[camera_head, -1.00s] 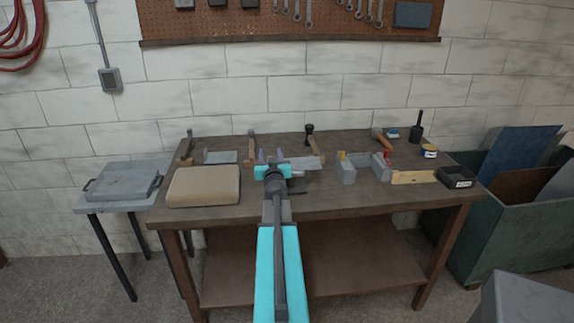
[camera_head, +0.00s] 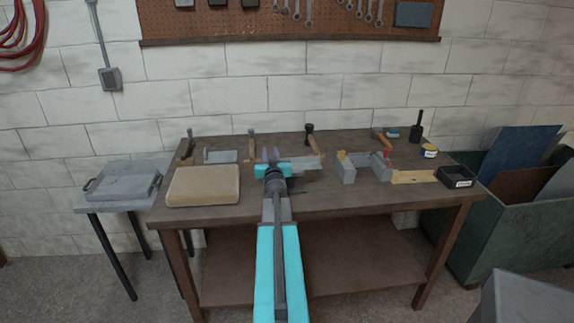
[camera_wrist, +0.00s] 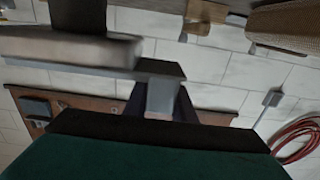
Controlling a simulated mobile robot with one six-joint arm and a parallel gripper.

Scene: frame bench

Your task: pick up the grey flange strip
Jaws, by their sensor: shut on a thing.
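The grey flange strip (camera_head: 308,161) shows in the head view as a thin pale bar sticking out to the right of my gripper. My gripper (camera_head: 271,154) is over the middle of the workbench, shut on the strip, with its fingers pointing to the back wall. In the wrist view a grey bar, likely the strip (camera_wrist: 70,48), runs from the left edge to the gripper's fingers and is blurred. The strip's gripped part is hidden in the head view, and its clearance above the bench is hard to tell.
A tan padded block (camera_head: 203,186) lies to the left on the workbench (camera_head: 350,201). Clamps stand along the back, with one (camera_head: 310,138) just behind the strip. To the right are grey blocks (camera_head: 346,171), a wooden piece (camera_head: 412,177) and a black tray (camera_head: 457,177).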

